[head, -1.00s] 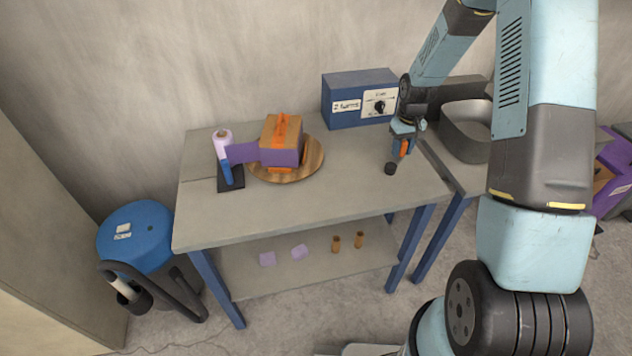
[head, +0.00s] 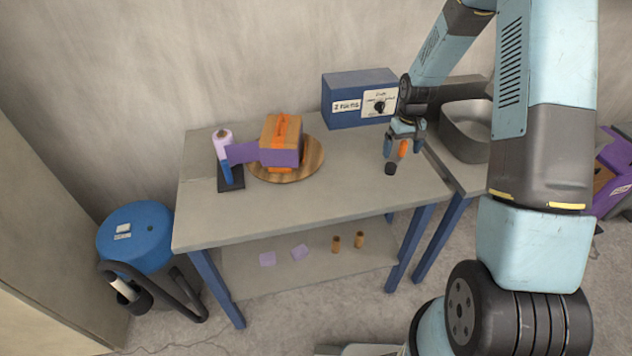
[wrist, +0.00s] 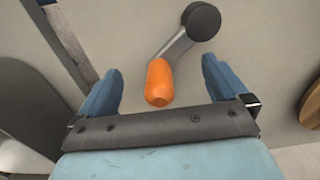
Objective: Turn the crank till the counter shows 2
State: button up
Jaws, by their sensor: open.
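The crank has a black hub (head: 390,168) on the right part of the table and an orange handle (head: 404,148). In the wrist view the grey crank arm (wrist: 178,44) joins the black hub (wrist: 201,20) to the orange handle (wrist: 159,84). My gripper (wrist: 162,68) is open, with one blue finger on each side of the orange handle and gaps between. It also shows over the crank in the head view (head: 400,152). A blue box (head: 360,85) at the back bears a white label (head: 346,106) that seems to read "2 turns", beside a black knob (head: 380,107).
A round wooden board (head: 315,158) holds a purple and orange block (head: 280,142). A grey basin (head: 466,130) stands right of the crank. The table's front middle is clear.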

jog(key=shift+r, duration=5.05)
jog(key=shift+r, duration=0.1)
jog(key=s+d+r+m+t, duration=0.1)
jog(key=s+r, duration=0.6)
jog(key=r, duration=0.3)
jog(key=s+d+r+m+t, duration=0.1)
jog(key=s+r+t, duration=0.1)
jog(key=s+r, duration=0.75)
jog(key=s+r+t, duration=0.1)
jog(key=s+r, duration=0.3)
jog(key=s, duration=0.5)
jog(key=s+r+m+t, duration=0.1)
jog(key=s+r, duration=0.3)
jog(key=s, duration=0.5)
jog(key=shift+s+d+m+t, duration=0.25)
jog(key=shift+m+t, duration=0.05)
jog(key=shift+c, duration=0.2)
